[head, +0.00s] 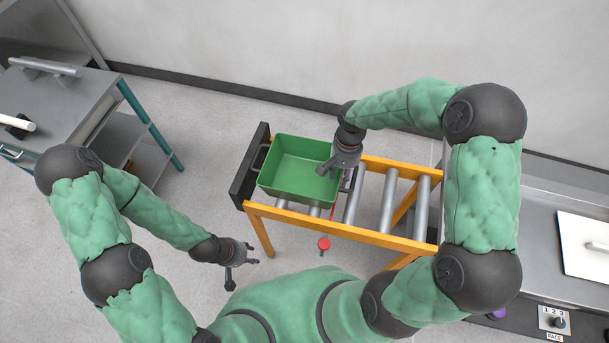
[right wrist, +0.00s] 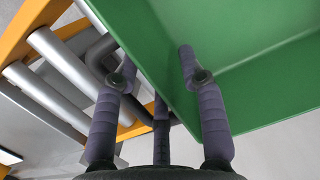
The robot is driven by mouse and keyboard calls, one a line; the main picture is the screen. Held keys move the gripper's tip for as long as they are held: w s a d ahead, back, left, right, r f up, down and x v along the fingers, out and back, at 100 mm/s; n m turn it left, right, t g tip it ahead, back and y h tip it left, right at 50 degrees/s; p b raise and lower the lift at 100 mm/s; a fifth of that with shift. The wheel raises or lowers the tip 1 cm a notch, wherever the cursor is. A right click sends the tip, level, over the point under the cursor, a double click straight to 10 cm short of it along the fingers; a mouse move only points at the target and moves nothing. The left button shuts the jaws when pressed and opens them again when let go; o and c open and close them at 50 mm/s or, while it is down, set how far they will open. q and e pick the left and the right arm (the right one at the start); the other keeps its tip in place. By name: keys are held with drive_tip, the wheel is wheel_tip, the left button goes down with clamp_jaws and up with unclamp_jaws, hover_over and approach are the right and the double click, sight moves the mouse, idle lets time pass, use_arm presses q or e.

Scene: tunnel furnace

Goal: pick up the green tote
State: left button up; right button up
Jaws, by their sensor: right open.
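The green tote (head: 293,168) sits upright on the left end of the orange-framed roller conveyor (head: 340,232). It looks empty, with a dark handle (head: 261,157) on its left end. My right gripper (head: 340,172) is open at the tote's right end. In the right wrist view the open fingers (right wrist: 157,63) lie either side of the tote's end wall (right wrist: 150,50), one outside and one over the green inner side. A dark bar-like handle (right wrist: 100,48) shows beside them; whether they touch anything is unclear. My left gripper (head: 244,272) is open and empty, low and left of the conveyor.
A dark end stop (head: 250,166) stands at the conveyor's left end. A red knob (head: 323,243) hangs at its front. Bare rollers (head: 392,200) lie right of the tote. A grey cart (head: 60,95) stands far left, a metal bench (head: 550,240) at right. Floor between cart and conveyor is clear.

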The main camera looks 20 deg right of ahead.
drive_tip(key=f, duration=0.3)
drive_tip(key=shift+s+a+b, duration=0.1)
drive_tip(key=shift+s+b, duration=0.1)
drive_tip(key=shift+b, duration=0.2)
drive_tip(key=shift+r, duration=0.1)
clamp_jaws()
